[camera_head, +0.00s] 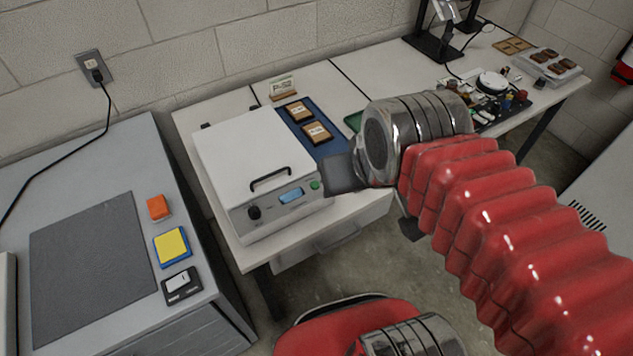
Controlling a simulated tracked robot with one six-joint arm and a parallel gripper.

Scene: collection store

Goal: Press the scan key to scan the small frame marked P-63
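A white flatbed scanner (250,170) stands on the white table with its lid down. A dark handle (270,180) is on the lid. Its front panel has a dark knob, a lit blue display (291,196) and a green key (315,184) at the right end. My gripper (332,175) is just right of the green key, its dark tip pointing at it. I cannot tell whether it touches the key, or whether its fingers are open or shut. Two small brown frames, one farther back (298,112) and one nearer (317,132), lie on a blue mat (330,148). Their markings are too small to read. The lid hides the scanner's inside.
A small sign (283,87) stands behind the mat. Tools and small parts crowd a dark tray (495,118) on the right. A grey cabinet (130,290) at left carries a dark pad, an orange block (158,207), a yellow-topped block (171,247) and a black device (181,285).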

